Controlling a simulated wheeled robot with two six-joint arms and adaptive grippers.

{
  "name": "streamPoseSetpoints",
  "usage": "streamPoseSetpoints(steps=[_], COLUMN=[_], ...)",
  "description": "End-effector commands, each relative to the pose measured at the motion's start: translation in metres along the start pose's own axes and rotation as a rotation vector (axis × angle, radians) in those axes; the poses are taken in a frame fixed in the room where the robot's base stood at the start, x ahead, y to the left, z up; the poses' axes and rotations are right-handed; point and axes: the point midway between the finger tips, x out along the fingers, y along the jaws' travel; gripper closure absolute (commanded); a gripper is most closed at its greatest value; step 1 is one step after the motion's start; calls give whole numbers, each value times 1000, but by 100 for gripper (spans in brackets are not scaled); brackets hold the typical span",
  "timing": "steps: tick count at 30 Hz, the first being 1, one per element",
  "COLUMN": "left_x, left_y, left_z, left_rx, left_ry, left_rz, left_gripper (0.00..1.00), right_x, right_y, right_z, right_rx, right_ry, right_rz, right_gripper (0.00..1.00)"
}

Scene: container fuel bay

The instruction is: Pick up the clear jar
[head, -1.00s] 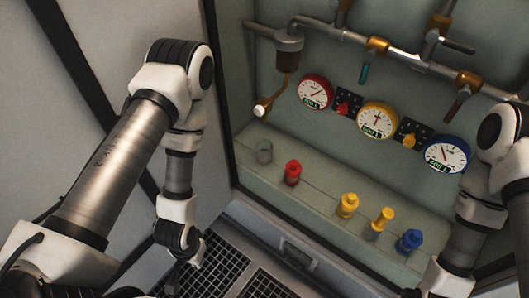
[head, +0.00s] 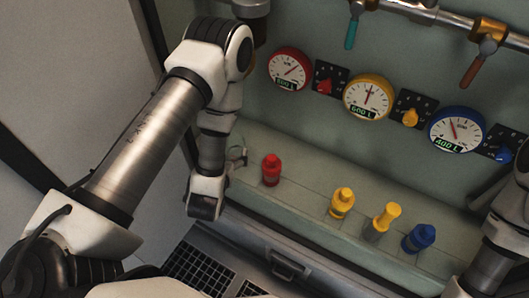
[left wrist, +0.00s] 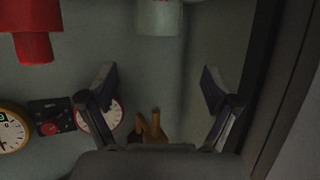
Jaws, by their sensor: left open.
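The clear jar (head: 238,156) stands at the left end of the shelf in the head view, largely hidden behind my left wrist. In the left wrist view, a pale grey, translucent-looking cylinder at the top edge appears to be this jar (left wrist: 158,17); the frame cuts it off. My left gripper (left wrist: 160,85) is open and empty, its two fingers spread apart. The jar lies in line with the gap, ahead of the fingertips. My right arm is at the right edge of the head view, but its gripper is not visible.
A red jar (head: 271,169) stands just right of the clear jar. Two yellow containers (head: 342,203) (head: 386,217) and a blue one (head: 418,238) stand farther right on the shelf (head: 305,190). Gauges and knobs line the wall behind. A dark upright frame edge borders the left side.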

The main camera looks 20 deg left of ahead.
Motion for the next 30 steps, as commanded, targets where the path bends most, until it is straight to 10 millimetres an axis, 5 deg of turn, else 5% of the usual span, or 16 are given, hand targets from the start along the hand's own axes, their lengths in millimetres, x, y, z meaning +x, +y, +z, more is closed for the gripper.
streamPoseSetpoints(steps=[1,4,21,28,30], left_x=[15,21,95,98,98], left_y=[1,2,-3,-2,-2], left_z=[30,37,33,32,32], left_rx=[-2,-5,-6,-5,-5], left_ry=[11,21,22,20,20], left_rz=[-2,0,1,2,2], left_gripper=[12,12,12,12,33], right_x=[37,51,59,58,58], right_y=[0,0,0,0,0], right_z=[0,0,0,0,0], right_rx=[0,0,0,0,0], right_ry=[0,0,0,0,0], right_rz=[0,0,0,0,0], right_gripper=[60,60,60,60,60])
